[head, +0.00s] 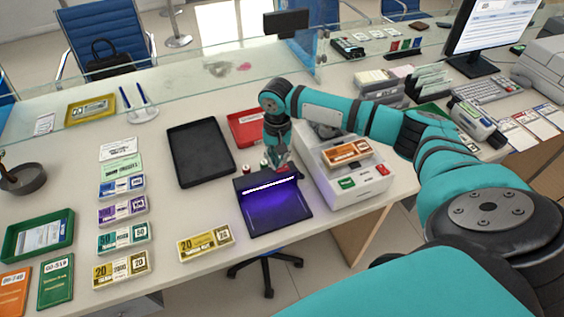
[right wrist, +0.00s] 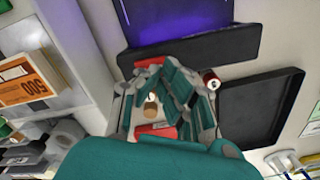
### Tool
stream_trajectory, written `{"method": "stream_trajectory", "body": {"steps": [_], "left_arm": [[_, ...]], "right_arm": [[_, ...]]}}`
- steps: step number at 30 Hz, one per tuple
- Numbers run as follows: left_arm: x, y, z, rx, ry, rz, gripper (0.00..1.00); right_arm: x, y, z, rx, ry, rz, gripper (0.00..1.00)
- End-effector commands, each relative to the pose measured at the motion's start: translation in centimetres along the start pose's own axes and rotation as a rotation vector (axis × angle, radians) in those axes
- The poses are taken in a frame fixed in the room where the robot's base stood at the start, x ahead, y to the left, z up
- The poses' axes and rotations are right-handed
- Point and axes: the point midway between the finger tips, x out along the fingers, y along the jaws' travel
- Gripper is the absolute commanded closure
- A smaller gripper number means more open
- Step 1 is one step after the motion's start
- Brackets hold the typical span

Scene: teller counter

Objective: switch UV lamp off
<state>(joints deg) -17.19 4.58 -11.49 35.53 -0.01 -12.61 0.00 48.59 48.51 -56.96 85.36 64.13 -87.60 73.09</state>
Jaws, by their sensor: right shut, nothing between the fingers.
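The UV lamp (head: 283,216) is a black unit on the counter with a raised bar at its back. A white tube glows under the bar and violet light covers its base, so the lamp is lit. In the right wrist view the lamp's dark bar (right wrist: 190,45) lies just beyond my fingertips. My right gripper (head: 279,165) is shut and empty, pointing down right behind the bar. In the right wrist view its fingers (right wrist: 160,68) are closed together near the bar's edge; I cannot tell if they touch it. My left gripper is not in view.
A banknote counter (head: 372,197) with an orange bundle (head: 346,153) stands close to the lamp's right. Small red-topped cylinders (head: 246,169) stand behind the lamp. A black tray (head: 200,155) and a red tray (head: 244,128) lie beyond. A yellow banknote bundle (head: 206,243) lies left.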

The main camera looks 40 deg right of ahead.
Motion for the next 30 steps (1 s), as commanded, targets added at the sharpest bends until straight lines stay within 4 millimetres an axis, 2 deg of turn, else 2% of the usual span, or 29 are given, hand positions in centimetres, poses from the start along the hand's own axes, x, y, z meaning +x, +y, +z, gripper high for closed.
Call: {"method": "stream_trajectory", "body": {"steps": [30], "left_arm": [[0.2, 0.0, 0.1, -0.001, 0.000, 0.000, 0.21]], "right_arm": [[1.6, 0.0, 0.0, 0.000, 0.000, 0.000, 1.00]]}}
